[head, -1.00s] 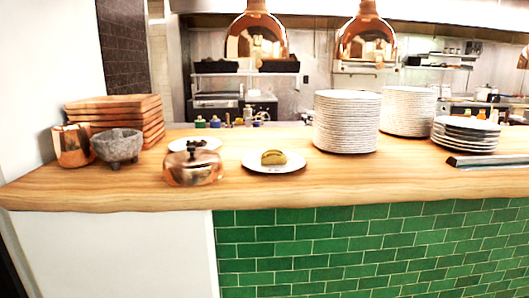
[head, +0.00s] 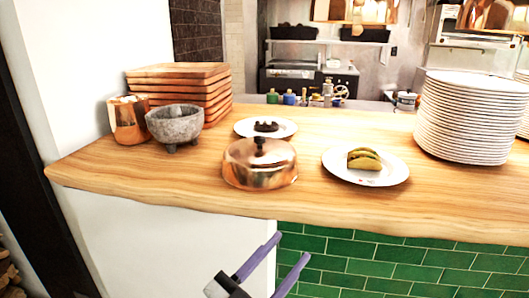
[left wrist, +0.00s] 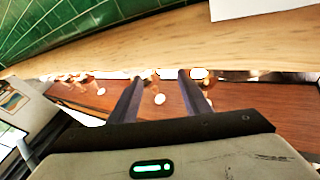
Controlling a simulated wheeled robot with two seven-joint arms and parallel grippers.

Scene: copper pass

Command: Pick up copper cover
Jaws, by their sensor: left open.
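The copper cover (head: 260,165) is a shiny low dome with a dark knob on top. It sits upright on the wooden counter (head: 210,198) near its front edge in the head view. My left gripper (head: 285,256) is open and empty, with its two purple-grey fingers apart. It shows in front of the green tiles, below the counter edge and apart from the cover. In the left wrist view its fingers (left wrist: 157,75) are also spread with nothing between them. The cover cannot be made out in the left wrist view. My right gripper is not in view.
A plate with a taco (head: 365,165) is right of the cover. A plate with dark food (head: 265,128) stands behind it. A grey stone bowl (head: 175,124), copper cup (head: 128,119) and stacked wooden trays (head: 180,83) are at left. Stacked white plates (head: 470,118) stand at right.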

